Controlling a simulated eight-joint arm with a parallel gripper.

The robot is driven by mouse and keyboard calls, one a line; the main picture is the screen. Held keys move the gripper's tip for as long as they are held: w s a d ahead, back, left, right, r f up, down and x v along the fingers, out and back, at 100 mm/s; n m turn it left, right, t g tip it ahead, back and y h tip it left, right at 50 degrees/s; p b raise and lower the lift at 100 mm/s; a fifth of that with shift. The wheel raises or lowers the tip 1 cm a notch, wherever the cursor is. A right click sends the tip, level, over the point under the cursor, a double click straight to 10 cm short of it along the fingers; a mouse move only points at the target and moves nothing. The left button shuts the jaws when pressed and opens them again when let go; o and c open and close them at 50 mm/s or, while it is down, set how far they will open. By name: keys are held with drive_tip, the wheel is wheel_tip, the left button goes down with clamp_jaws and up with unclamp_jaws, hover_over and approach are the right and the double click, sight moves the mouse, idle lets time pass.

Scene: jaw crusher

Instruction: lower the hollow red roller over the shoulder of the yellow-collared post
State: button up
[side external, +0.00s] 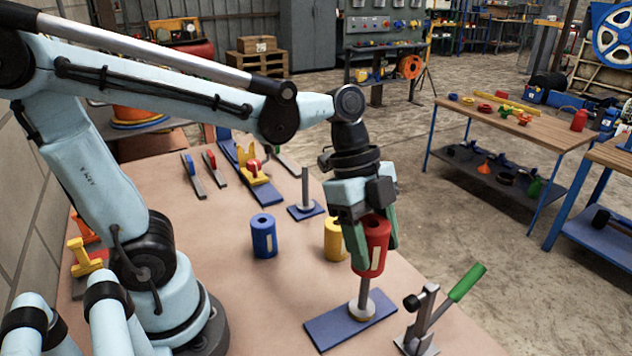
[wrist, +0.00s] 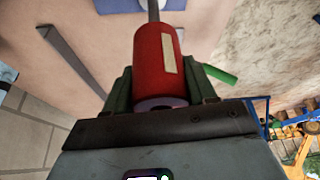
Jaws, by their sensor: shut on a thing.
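The hollow red roller (side external: 374,244), with a pale strip on its side, is upright between the green fingers of my gripper (side external: 372,228), which is shut on it. In the wrist view the roller (wrist: 158,65) lies between both fingers (wrist: 160,88). Below it stands a grey post (side external: 363,290) with a pale yellowish collar (side external: 362,308) on a blue base plate (side external: 325,328). The roller's lower end is well above the collar, in line with the post. The post's top is hidden, so I cannot tell whether it is inside the bore.
A blue roller (side external: 263,236) and a yellow roller (side external: 335,240) stand on the table left of my gripper. Another post (side external: 305,188) with a grey collar stands behind them. A green-handled toggle clamp (side external: 440,310) is close on the right.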

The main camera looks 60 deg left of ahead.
sight(368, 290)
drive_tip(key=shift+f, duration=4.85)
drive_tip(key=o, duration=1.4)
drive_tip(key=shift+c, duration=0.2)
drive_tip(key=v, duration=1.2)
drive_tip(key=a+n+t+y, duration=0.1)
drive_tip(key=n+t, duration=0.1)
drive_tip(key=n, duration=0.3)
drive_tip(key=a+f+n+t+y, duration=0.1)
drive_tip(key=a+n+t+y, duration=0.1)
drive_tip(key=n, duration=0.3)
drive_tip(key=a+n+t+y, duration=0.1)
drive_tip(key=a+n+t, duration=0.1)
drive_tip(key=n, duration=0.4)
drive_tip(key=shift+w+a+f+y, duration=0.15)
drive_tip(key=shift+w+f+y, duration=0.15)
drive_tip(key=shift+w+f, duration=0.1)
